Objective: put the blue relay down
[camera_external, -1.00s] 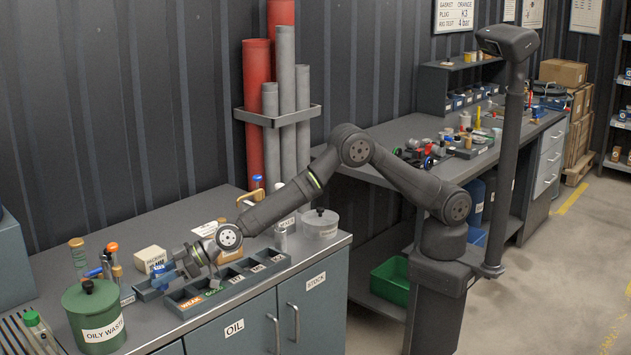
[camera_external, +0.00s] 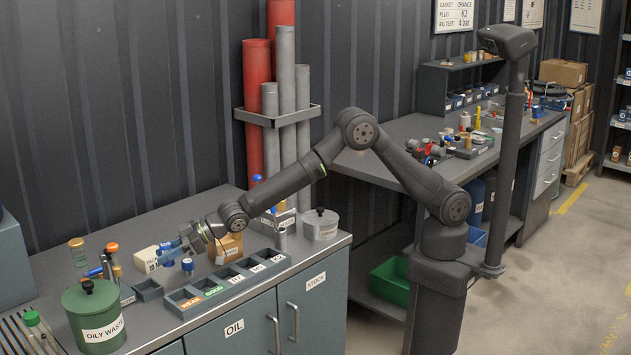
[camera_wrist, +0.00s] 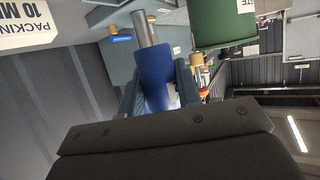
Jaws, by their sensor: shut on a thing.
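My gripper (camera_external: 184,243) is shut on a blue part, which I take to be the blue relay (camera_external: 168,248). It is held above the left bench, left of the brown box. In the wrist view the blue relay (camera_wrist: 154,78) sits between the two fingers, with a silver cylinder (camera_wrist: 145,28) extending beyond it. The fingers hide part of its sides. The labelled sorting tray (camera_external: 232,284) lies below and to the right of the gripper, at the bench front.
A small blue-topped item (camera_external: 187,266) stands under the gripper. A brown box (camera_external: 229,247) is close on the right, and a white packing box (camera_external: 148,259) on the left. The green oily waste can (camera_external: 94,318) stands front left. An open grey bin (camera_external: 149,290) adjoins the tray.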

